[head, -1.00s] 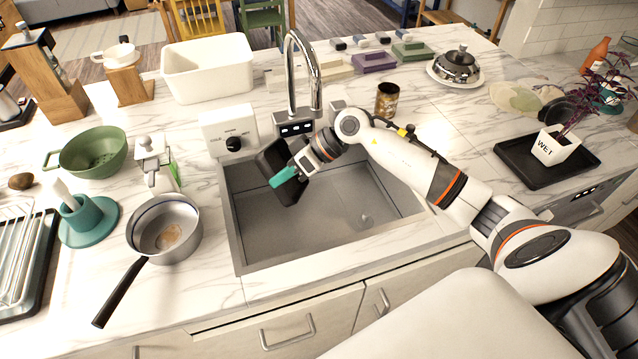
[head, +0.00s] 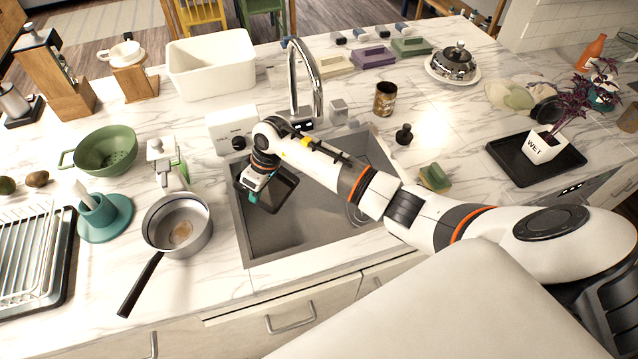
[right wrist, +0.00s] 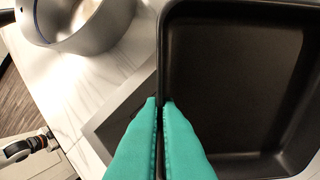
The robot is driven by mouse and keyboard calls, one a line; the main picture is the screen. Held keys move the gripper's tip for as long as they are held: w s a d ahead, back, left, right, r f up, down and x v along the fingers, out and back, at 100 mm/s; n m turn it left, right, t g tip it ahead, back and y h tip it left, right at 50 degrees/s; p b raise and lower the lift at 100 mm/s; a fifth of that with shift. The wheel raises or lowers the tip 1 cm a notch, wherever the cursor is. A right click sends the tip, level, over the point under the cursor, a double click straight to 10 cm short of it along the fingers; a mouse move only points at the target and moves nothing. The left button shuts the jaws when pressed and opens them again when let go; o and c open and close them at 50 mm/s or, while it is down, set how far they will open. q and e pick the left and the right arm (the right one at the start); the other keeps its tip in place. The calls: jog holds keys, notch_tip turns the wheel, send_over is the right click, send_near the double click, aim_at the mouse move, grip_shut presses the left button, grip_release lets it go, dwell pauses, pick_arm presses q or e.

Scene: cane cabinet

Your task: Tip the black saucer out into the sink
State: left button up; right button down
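The black saucer (head: 283,194) is a square, deep-rimmed dish over the left part of the sink (head: 300,236). My right gripper (head: 252,197) is shut on its near left rim. In the right wrist view, the teal fingertips (right wrist: 161,103) pinch the rim of the saucer (right wrist: 240,80), whose dark inside looks empty. It faces up, and I cannot tell whether it touches the sink. My arm hides its far part. My left gripper is not in view.
The faucet (head: 318,85) rises behind the sink. A steel saucepan (head: 178,223) stands close to the sink's left edge. A green sponge (head: 435,177) and a black stopper (head: 404,134) lie right of it. The WET plant pot (head: 553,150) stands on a black tray (head: 508,160).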

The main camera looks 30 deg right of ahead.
jog(key=w+a+f+h, duration=0.1)
jog(key=w+a+f+g+h+b, duration=0.1)
jog(key=a+h, duration=0.1)
jog(key=w+a+f+g+h+b, duration=0.1)
jog(key=a+f, duration=0.1)
jog(key=shift+a+h, duration=0.15)
jog(key=shift+h, duration=0.15)
